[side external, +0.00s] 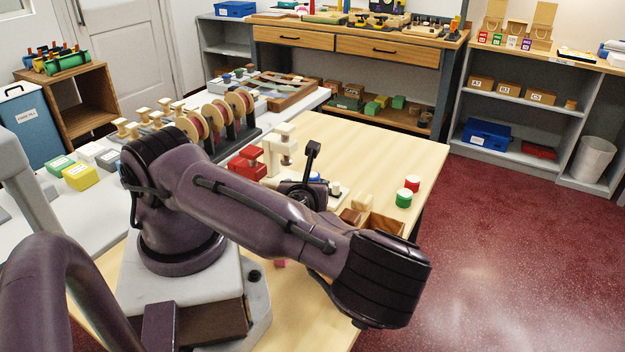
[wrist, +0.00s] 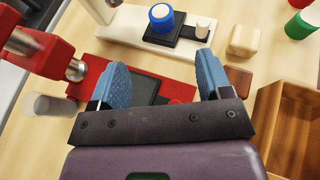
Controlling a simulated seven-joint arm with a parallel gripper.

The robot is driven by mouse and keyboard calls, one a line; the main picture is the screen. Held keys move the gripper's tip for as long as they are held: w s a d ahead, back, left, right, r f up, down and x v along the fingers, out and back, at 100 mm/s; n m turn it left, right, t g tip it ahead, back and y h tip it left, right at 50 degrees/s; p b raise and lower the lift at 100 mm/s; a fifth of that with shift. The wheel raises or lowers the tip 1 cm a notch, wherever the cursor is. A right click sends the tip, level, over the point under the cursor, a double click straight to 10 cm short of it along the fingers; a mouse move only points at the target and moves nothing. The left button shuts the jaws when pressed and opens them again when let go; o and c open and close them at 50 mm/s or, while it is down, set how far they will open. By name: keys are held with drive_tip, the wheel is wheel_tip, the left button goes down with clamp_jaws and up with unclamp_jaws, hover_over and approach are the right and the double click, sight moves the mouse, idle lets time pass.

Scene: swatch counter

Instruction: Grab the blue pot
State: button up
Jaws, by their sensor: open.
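The blue pot (wrist: 161,18) has a white top and stands upright on a black square pad of the cream press at the top of the wrist view. In the side view my fingers are hidden by my arm.
The cream press (side external: 278,152) and red press (side external: 247,164) stand close by. A small white cylinder (wrist: 202,27), a wooden block (wrist: 244,40) and a wooden tray (wrist: 277,114) are right of the pot. Green (side external: 404,198) and red (side external: 412,183) pots stand farther right. The table's back is clear.

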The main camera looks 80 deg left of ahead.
sight(312, 176)
drive_tip(key=shift+a, duration=0.35)
drive_tip(key=x, duration=0.7)
drive_tip(key=shift+d, duration=0.1)
drive_tip(key=shift+x, duration=2.8)
drive_tip(key=shift+w+d, duration=0.1)
drive_tip(key=shift+w, duration=0.05)
drive_tip(key=c, duration=1)
